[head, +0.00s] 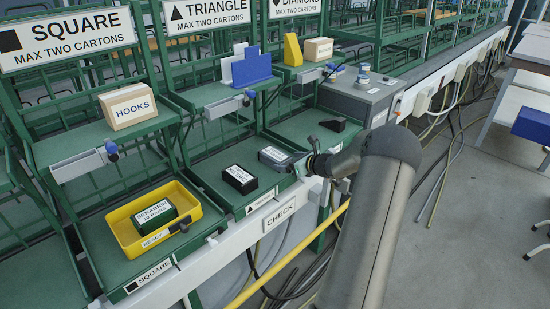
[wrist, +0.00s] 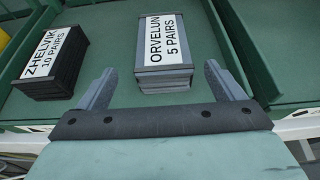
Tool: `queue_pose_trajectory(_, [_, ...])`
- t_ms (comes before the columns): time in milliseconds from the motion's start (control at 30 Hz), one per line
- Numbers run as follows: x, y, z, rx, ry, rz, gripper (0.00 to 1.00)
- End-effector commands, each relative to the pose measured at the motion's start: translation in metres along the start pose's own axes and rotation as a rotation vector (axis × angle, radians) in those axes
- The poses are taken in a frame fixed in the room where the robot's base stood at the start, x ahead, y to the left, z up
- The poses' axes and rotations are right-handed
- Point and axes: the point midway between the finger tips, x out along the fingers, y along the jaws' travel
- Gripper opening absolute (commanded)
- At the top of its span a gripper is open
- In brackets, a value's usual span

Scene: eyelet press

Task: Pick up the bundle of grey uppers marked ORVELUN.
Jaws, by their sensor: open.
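The grey bundle of uppers marked ORVELUN, 5 PAIRS (wrist: 163,52) lies on the green shelf floor, label up, in the wrist view. In the head view the grey bundle (head: 271,155) lies under the TRIANGLE sign, and its label is too small to read. My gripper (wrist: 160,68) is open, one finger to each side of the bundle's near end, with visible gaps on both sides. The fingers do not touch it. In the head view my gripper (head: 305,166) is at the bundle's right, partly hidden by my arm.
A black bundle marked ZHELVIK, 10 PAIRS (wrist: 50,64) lies to the left; it also shows in the head view (head: 240,179). A yellow READY tray (head: 190,195) holds a dark green bundle (head: 155,214). A small black object (head: 333,125) lies farther right. Green dividers flank the bay.

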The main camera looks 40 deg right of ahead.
Motion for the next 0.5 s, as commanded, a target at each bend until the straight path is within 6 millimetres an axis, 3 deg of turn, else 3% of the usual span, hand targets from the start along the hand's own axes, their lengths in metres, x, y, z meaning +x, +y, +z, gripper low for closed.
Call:
queue_pose_trajectory(333, [0.032,-0.001,0.001,-0.001,0.000,0.001,0.88])
queue_pose_trajectory(500, [0.058,-0.003,0.001,0.000,0.000,0.002,0.88])
